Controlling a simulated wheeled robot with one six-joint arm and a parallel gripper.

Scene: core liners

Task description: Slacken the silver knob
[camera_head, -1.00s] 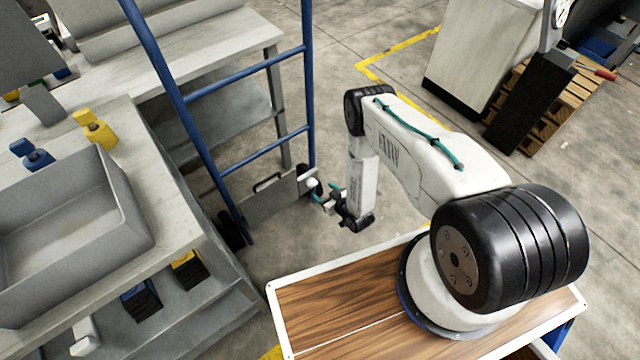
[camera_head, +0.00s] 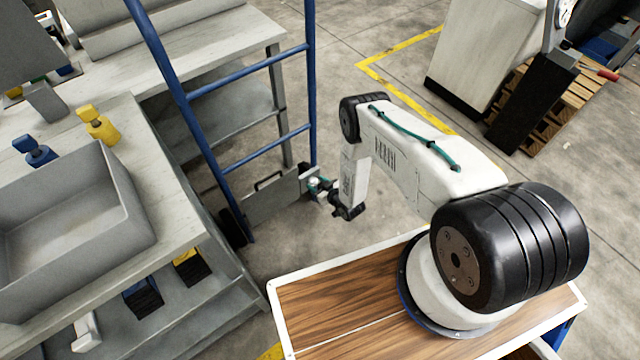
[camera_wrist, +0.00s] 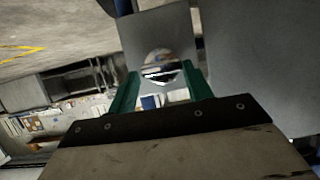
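The silver knob (camera_wrist: 161,66) is round and shiny and sits on a grey plate (camera_wrist: 188,25) in the wrist view. In the head view the knob (camera_head: 313,183) is small and pale, at the right end of the plate low on the blue-framed cart. My gripper (camera_wrist: 160,75) has two green fingers, spread apart, one on each side of the knob in the picture. A small gap shows beside the knob, so the fingers do not look closed on it. In the head view my gripper (camera_head: 322,188) is at the knob, and contact cannot be told.
The blue cart frame (camera_head: 247,68) rises left of my arm. A workbench with a grey bin (camera_head: 125,195) and yellow and blue items stands at left. A pallet (camera_head: 545,110) lies at the upper right. Open concrete floor (camera_head: 345,120) is behind my arm.

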